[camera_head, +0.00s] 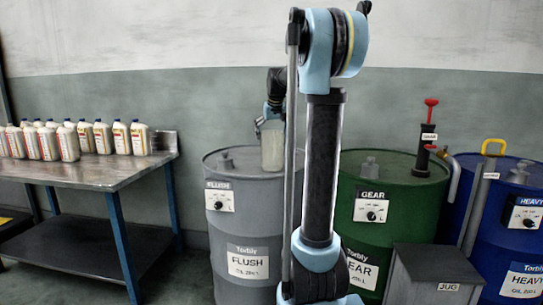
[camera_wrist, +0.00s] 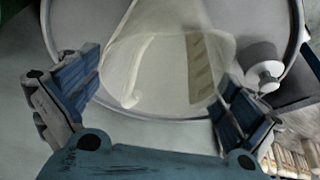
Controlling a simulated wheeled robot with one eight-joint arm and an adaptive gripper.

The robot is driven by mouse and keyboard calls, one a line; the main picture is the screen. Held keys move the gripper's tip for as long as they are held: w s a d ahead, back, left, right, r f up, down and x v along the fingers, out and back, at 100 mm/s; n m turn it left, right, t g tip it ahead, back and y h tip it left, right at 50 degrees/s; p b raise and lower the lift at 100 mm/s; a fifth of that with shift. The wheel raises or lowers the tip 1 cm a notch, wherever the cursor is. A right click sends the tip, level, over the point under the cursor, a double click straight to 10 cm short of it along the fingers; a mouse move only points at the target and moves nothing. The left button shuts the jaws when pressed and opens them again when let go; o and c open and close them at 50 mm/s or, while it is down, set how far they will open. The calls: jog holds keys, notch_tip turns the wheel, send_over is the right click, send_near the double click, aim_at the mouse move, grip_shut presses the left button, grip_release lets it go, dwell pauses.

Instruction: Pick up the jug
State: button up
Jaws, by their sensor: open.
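The jug (camera_head: 272,150) is a translucent, cream-coloured vessel that appears upright on top of the grey FLUSH drum (camera_head: 243,165). In the wrist view the jug (camera_wrist: 165,50) lies between and just beyond my two blue-padded fingers, with its handle strip facing left of centre. My gripper (camera_wrist: 155,100) is open, with a finger on either side of the jug and visible gaps between. In the head view my gripper (camera_head: 272,118) is at the jug's upper part, small and partly hidden by my arm.
A green GEAR drum (camera_head: 405,200) with a red-handled pump (camera_head: 428,130) and a blue HEAVY drum (camera_head: 520,215) stand to the right. A grey JUG stand (camera_head: 435,262) is in front of them. A metal table (camera_head: 90,172) with several white bottles (camera_head: 103,137) stands left.

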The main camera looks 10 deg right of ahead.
jog(key=c, duration=1.2)
